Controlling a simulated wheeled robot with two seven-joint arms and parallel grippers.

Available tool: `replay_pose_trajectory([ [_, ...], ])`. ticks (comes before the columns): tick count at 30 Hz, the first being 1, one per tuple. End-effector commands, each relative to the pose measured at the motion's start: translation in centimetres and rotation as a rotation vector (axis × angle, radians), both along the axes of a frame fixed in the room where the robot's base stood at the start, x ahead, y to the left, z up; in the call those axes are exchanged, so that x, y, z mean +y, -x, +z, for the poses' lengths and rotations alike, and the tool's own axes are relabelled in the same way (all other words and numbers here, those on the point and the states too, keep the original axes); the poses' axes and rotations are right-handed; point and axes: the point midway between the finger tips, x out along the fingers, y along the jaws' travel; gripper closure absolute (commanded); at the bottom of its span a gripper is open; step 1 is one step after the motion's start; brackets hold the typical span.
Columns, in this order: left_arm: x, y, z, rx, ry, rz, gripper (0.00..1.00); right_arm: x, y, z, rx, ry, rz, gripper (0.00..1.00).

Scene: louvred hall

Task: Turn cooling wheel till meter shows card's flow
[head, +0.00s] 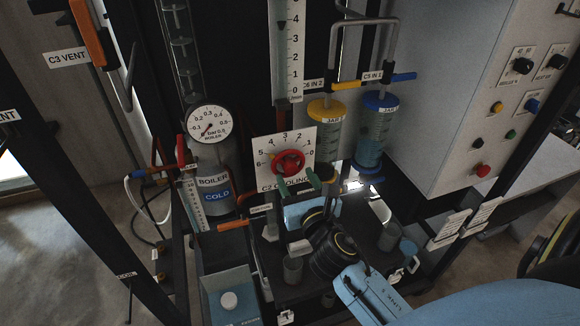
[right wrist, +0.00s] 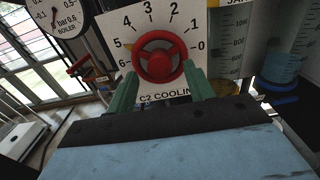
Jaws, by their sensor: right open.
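The red cooling wheel (head: 290,163) sits on a white C2 COOLING plate with a 0 to 6 dial. In the right wrist view the wheel (right wrist: 159,57) shows a yellow mark near 5. My right gripper (head: 293,179) is open; its two green fingers stand either side of the wheel's lower part. I cannot tell whether they touch the rim. A tall meter (head: 294,50) with a 0 to 4 scale rises above the plate; a dark pointer shows beside it, above 3. I cannot make out a card with a flow value. My left gripper is out of view.
A round boiler gauge (head: 209,124) is left of the wheel. A yellow-topped jar (head: 325,110) and a blue-topped jar (head: 379,105) stand close on the right. A grey control box (head: 470,120) is further right. Small cups and a blue container (head: 230,300) lie below.

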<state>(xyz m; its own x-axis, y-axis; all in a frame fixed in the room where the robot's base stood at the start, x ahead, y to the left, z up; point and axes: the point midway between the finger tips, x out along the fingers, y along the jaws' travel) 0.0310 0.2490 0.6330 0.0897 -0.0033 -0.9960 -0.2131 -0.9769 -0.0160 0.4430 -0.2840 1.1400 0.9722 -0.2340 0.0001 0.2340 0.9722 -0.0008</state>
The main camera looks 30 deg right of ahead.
Motion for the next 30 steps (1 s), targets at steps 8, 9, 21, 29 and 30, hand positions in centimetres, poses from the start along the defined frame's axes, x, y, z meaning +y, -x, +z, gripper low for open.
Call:
replay_pose_trajectory([
  [8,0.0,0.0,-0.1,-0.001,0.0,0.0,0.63,-0.5,-2.3,-0.1,0.001,-0.001,0.001,0.47],
  [9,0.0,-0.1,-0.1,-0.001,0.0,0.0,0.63,-0.5,-2.3,-0.1,0.001,-0.001,0.001,0.47],
  [21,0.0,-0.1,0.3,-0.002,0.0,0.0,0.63,-1.0,-4.2,0.2,-0.005,0.001,0.001,0.47],
  [29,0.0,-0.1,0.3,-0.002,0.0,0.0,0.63,-1.1,-4.2,0.3,-0.007,0.003,0.001,0.56],
  [30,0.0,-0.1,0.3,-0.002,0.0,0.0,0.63,-1.1,-4.2,0.3,-0.008,0.003,0.001,0.62],
])
